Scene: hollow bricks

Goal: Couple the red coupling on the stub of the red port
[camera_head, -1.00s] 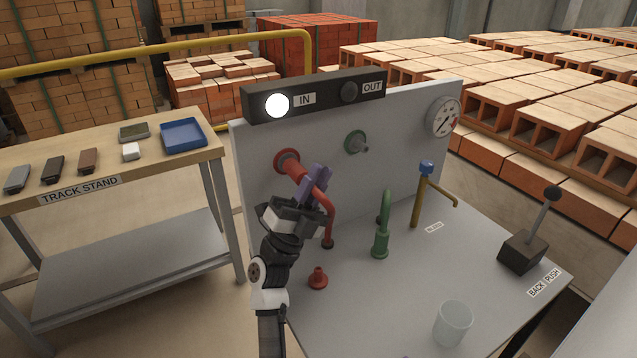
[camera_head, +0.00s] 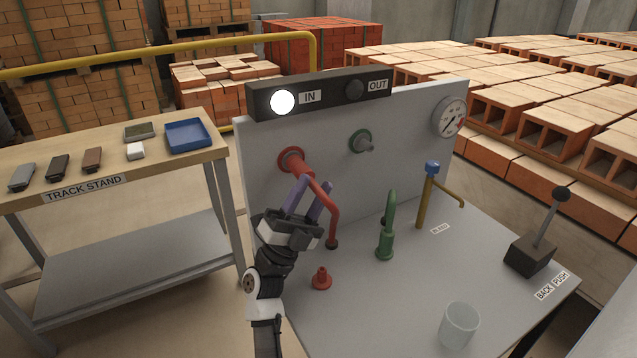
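The red port (camera_head: 291,159) is a red ring on the upright panel, at its left. The red hose (camera_head: 333,212) rises from the bench and bends over to the port. Its end, the red coupling (camera_head: 303,168), is at the port and in line with the stub. The stub is covered, and I cannot tell how firmly the coupling sits. My gripper (camera_head: 311,186) is just below and in front of the coupling.
A small red fitting (camera_head: 321,279) stands on the bench near my arm. To the right are a green port (camera_head: 361,142), a green hose (camera_head: 386,238), a yellow tap (camera_head: 427,197), a clear cup (camera_head: 458,326) and a lever (camera_head: 541,236). The IN lamp (camera_head: 283,102) is lit white.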

